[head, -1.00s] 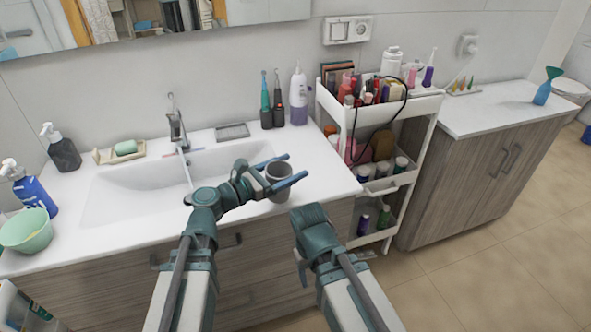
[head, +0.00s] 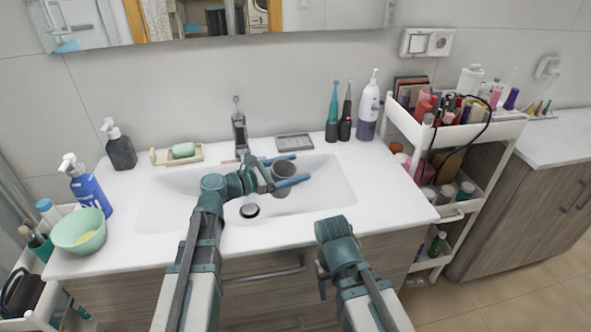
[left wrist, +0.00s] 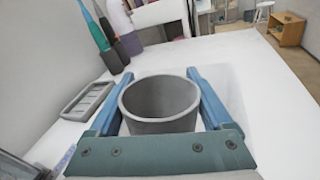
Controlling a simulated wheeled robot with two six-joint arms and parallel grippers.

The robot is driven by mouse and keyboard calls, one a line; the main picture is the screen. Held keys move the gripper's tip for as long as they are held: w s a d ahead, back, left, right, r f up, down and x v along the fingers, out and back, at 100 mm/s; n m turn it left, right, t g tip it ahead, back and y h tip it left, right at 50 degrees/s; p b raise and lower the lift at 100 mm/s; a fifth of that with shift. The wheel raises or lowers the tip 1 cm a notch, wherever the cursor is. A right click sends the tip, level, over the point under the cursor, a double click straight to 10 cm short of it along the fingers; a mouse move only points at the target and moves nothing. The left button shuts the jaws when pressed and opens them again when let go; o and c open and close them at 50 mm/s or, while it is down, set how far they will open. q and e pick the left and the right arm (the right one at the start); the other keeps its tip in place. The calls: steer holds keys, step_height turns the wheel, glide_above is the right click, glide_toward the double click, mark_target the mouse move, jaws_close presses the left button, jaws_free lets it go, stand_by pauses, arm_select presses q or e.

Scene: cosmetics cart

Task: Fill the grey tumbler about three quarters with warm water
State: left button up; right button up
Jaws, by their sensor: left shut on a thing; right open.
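My left gripper (head: 281,172) is shut on the grey tumbler (head: 283,179), which it holds upright over the right part of the sink (head: 335,185). The tumbler (left wrist: 160,100) sits between both blue fingers in the left wrist view. Its mouth faces up, and I see only grey inner wall, no clear water. The faucet (head: 239,132) stands behind and left of the tumbler, and the tumbler is not under its spout. I cannot tell whether water is running now. My right gripper (head: 336,232) is open and empty in front of the counter; its fingertips are hard to see.
A soap dish (head: 178,154) and a grey tray (head: 294,142) lie behind the sink. Toothbrushes (head: 333,118) and a white-purple bottle (head: 368,108) stand back right. A loaded white cart (head: 462,135) is at right. A green bowl (head: 79,231) is front left.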

arm_select(q)
steer(key=w+a+f+b, duration=0.4)
steer(key=a, duration=0.3)
steer(key=shift+w+f, duration=0.2)
steer(key=shift+f, duration=0.2)
steer(key=shift+a, duration=0.1)
stand_by(0.5)
steer(key=w+a, duration=0.3)
steer(key=a, duration=0.2)
stand_by(0.4)
steer(key=shift+w, duration=0.1)
stand_by(2.2)
steer(key=s+d, duration=0.3)
steer(key=d, duration=0.2)
steer(key=shift+s, duration=0.15)
steer(key=shift+r, duration=0.1)
